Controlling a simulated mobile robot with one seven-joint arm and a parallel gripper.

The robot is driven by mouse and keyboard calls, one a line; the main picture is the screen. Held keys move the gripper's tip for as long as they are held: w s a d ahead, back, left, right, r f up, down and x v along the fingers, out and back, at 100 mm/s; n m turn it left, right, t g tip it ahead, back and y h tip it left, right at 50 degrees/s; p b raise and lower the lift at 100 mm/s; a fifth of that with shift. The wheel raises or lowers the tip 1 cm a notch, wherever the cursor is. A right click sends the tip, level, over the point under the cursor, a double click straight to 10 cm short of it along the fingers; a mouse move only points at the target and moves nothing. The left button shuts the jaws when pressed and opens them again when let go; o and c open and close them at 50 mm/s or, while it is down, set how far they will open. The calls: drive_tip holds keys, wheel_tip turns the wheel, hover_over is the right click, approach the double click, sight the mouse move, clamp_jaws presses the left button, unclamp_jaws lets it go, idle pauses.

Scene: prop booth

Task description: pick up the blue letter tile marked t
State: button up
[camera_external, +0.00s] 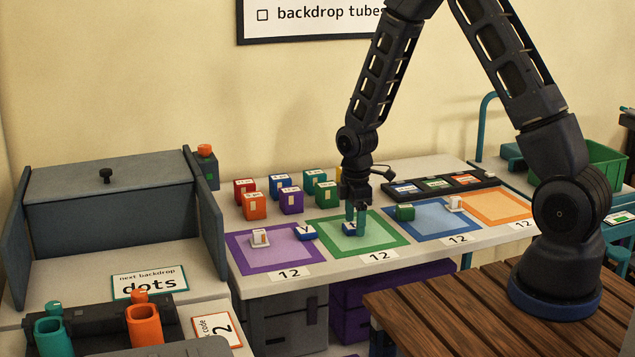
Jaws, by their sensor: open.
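The blue letter tile marked t (349,229) sits on the green-bordered square (376,243) on the white table. My gripper (356,218) points down right at this tile, with its green fingers over and beside it. The fingers hide part of the tile, and I cannot tell whether they touch it. The gripper is open. Another blue tile, with a letter that looks like v (306,232), lies to the left at the edge of the purple-bordered square (250,258).
A green block (405,212) stands close on the right, by the blue-bordered square (432,231). Several coloured cubes (291,201) stand behind on the left. A dark tray (432,193) lies at the back.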

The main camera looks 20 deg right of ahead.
drive_tip(key=shift+f, duration=0.25)
drive_tip(key=shift+c, duration=0.2)
drive_tip(key=c, duration=1)
